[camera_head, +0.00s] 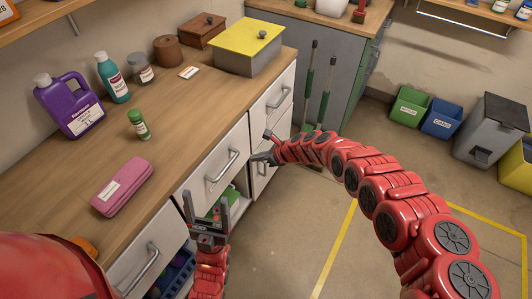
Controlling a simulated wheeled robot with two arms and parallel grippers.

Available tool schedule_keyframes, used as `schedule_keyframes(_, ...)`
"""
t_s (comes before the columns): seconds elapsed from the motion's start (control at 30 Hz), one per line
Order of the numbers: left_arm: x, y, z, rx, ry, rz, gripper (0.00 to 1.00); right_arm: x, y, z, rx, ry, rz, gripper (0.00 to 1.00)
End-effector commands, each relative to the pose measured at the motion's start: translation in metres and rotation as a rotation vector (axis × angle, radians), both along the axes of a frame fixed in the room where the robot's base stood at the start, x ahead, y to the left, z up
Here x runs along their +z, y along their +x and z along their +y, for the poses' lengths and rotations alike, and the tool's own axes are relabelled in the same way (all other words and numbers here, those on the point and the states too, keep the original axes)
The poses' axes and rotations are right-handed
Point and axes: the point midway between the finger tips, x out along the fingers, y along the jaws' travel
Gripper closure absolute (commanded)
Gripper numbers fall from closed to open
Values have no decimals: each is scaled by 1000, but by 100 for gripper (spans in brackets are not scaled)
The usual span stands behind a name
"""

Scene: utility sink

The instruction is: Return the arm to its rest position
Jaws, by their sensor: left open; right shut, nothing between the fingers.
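My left gripper (206,204) is at the lower middle, in front of the white cabinet (215,168). Its two fingers point up and stand apart, with nothing held between them. My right arm (375,185) is red and jointed. It curves in from the lower right across the floor area toward the cabinet. My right gripper (263,148) is at its end, beside the cabinet's front near a drawer handle. It is shut and holds nothing. I cannot tell whether it touches the cabinet.
The wooden counter (110,150) holds a purple jug (70,105), a teal bottle (113,78), a green-capped bottle (139,124), a pink case (122,186) and a yellow-lidded box (248,46). Green and blue bins (441,119) stand at the right. Floor between is clear.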

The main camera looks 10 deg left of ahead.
Motion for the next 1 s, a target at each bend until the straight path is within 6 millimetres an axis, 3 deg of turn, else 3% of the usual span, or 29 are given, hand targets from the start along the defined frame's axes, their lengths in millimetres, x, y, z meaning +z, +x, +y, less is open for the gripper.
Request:
schedule_keyframes(0.23, 9, 0, 0, 0, 0, 0, 23, 23, -8, -24, -3, -1, 0, 100)
schedule_keyframes(0.6, 11, 0, 0, 0, 0, 0, 23, 29, -7, -29, -6, -1, -21, 100)
schedule_keyframes(0.67, 11, 0, 0, 0, 0, 0, 23, 29, 5, -27, -18, -5, -74, 100)
schedule_keyframes(0.77, 10, 0, 0, 0, 0, 0, 23, 30, 43, -28, -65, -36, -241, 100)
schedule_keyframes(0.83, 10, 0, 0, 0, 0, 0, 23, 30, 79, -42, -131, -96, -406, 100)
schedule_keyframes(0.93, 10, 0, 0, 0, 0, 1, 23, 29, 125, -91, -261, -265, -652, 100)
schedule_keyframes(1.0, 10, 0, 0, 0, 0, 0, 23, 25, 140, -137, -349, -426, -797, 100)
